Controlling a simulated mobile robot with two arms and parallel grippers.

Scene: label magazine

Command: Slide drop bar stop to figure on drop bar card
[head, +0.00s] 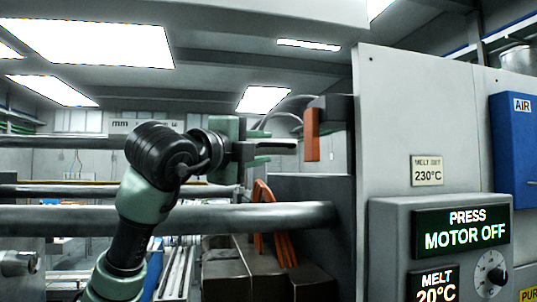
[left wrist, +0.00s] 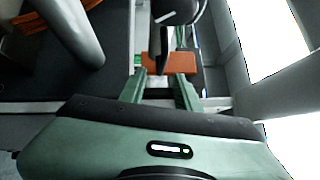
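My left gripper (head: 282,147) reaches in from the left above the upper steel bars, pointing right. In the left wrist view its green fingers (left wrist: 160,80) stand apart with nothing clearly held between them. An orange block (head: 312,135) hangs from a dark bracket just right of the fingertips, with a small gap. It also shows beyond the fingertips in the left wrist view (left wrist: 172,63). I cannot tell for sure whether it is the drop bar stop. No readable drop bar card shows. My right gripper is out of view.
Thick steel bars (head: 260,217) run across below my left gripper. A grey press cabinet (head: 385,120) blocks the right, with a control box (head: 385,240) reading "PRESS MOTOR OFF". A blue AIR box (head: 515,150) is at far right.

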